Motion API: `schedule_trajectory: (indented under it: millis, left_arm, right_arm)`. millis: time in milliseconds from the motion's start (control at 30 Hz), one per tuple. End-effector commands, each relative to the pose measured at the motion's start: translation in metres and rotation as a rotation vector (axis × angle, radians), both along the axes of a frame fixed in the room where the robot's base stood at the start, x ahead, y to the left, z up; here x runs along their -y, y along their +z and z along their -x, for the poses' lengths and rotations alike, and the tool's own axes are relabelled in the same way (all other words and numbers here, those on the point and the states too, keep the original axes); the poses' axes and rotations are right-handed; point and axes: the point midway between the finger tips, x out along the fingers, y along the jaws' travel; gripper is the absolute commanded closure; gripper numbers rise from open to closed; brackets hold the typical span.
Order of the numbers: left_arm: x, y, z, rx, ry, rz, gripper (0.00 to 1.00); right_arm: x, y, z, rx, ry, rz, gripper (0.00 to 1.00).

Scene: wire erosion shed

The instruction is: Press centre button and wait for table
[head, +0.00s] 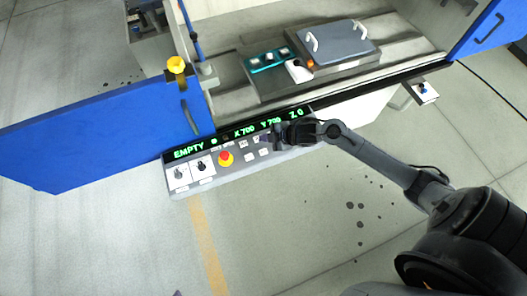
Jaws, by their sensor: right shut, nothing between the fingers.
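A sloped grey control panel (213,182) stands at the front of the machine. Its green display (195,152) reads EMPTY, X 700, Y 700, Z 0. Several small white buttons (250,156) sit right of a red mushroom button (226,157); I cannot tell which is the centre button. My right gripper (268,138) is shut and empty over the right part of the panel, hiding part of it. I cannot tell whether its tips touch a button. The machine table (390,54) lies behind the front rail. My left gripper is not in view.
Blue doors (100,140) stand open at left and right (490,32). On the table are a grey plate with white handles (338,47) and a teal block (264,61). Two knobs (202,166) sit at the panel's left.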

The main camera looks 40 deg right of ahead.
Motion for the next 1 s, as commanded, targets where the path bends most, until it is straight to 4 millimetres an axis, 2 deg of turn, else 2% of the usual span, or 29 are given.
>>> schedule_trajectory:
  millis: [533,800,1000]
  left_arm:
    - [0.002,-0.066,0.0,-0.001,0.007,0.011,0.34]
    - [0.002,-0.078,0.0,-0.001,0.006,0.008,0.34]
    - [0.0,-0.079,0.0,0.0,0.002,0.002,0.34]
  right_arm:
    - [0.0,-0.061,0.0,0.0,0.001,0.001,1.0]
    - [0.0,-0.08,0.0,-0.001,-0.001,0.0,1.0]
    - [0.0,-0.082,0.0,0.0,0.0,0.0,1.0]
